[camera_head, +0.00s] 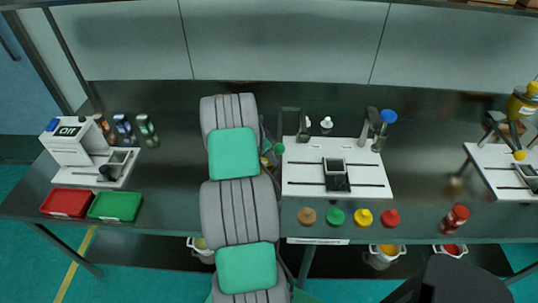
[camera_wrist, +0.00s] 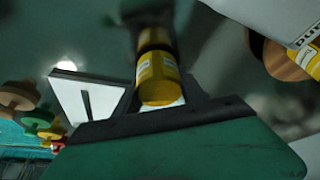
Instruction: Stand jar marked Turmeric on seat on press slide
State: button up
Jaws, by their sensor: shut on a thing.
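My gripper (camera_wrist: 160,85) is shut on a yellow jar (camera_wrist: 158,78) in the wrist view. The jar has a pale label that I cannot read, so its Turmeric marking cannot be confirmed. In the head view my own arm hides most of the gripper and the jar. The press slide's white plate (camera_head: 300,165), with dark slots, is right of my arm in the head view. A slotted white plate (camera_wrist: 90,100) also shows left of the jar in the wrist view.
Brown, green, yellow and red knobs (camera_head: 335,217) line the front edge below the plate. Dark uprights (camera_head: 372,125) stand at the plate's back. A white machine (camera_head: 75,145), red tray (camera_head: 66,202) and green tray (camera_head: 115,206) are left. A red jar (camera_head: 455,218) stands right.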

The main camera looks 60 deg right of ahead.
jog(key=shift+f, duration=0.25)
jog(key=o, duration=1.4)
jog(key=shift+r, duration=0.1)
jog(key=shift+c, duration=0.2)
